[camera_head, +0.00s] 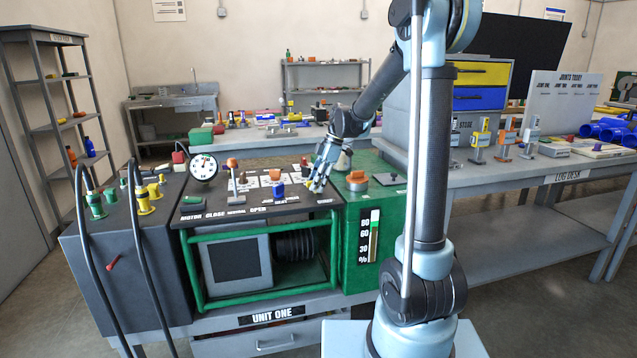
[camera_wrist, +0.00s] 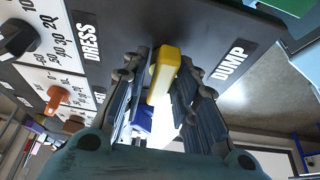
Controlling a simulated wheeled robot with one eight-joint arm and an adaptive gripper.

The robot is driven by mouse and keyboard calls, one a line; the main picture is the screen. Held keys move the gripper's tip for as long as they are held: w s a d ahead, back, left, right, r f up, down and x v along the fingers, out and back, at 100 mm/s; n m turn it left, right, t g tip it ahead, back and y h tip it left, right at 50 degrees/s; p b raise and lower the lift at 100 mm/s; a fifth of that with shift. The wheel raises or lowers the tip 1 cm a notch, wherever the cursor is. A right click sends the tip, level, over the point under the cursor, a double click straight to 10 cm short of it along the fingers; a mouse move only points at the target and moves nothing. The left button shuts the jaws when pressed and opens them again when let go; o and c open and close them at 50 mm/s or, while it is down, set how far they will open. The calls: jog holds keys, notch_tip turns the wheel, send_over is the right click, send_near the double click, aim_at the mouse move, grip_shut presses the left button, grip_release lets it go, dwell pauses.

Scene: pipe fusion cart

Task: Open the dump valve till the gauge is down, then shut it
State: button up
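The dump valve's yellow handle (camera_wrist: 162,76) stands beside the DUMP label (camera_wrist: 229,64) on the dark panel. My gripper (camera_wrist: 164,78) has a finger on each side of the handle, very close to it. I cannot tell whether the fingers press on it. In the head view my gripper (camera_head: 320,182) is low over the right end of the unit's panel and mostly covers the handle. The round white gauge (camera_head: 203,167) stands at the panel's back left. Its reading is too small to tell.
An orange-topped lever (camera_head: 232,170) and blue knob (camera_head: 279,189) rise from the panel left of my gripper. A green cabinet with a level strip (camera_head: 369,236) adjoins on the right. Black hoses (camera_head: 139,230) arch over the dark box on the left.

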jog(key=shift+c, duration=1.2)
jog(key=shift+m+t, duration=0.6)
jog(key=shift+m, duration=0.9)
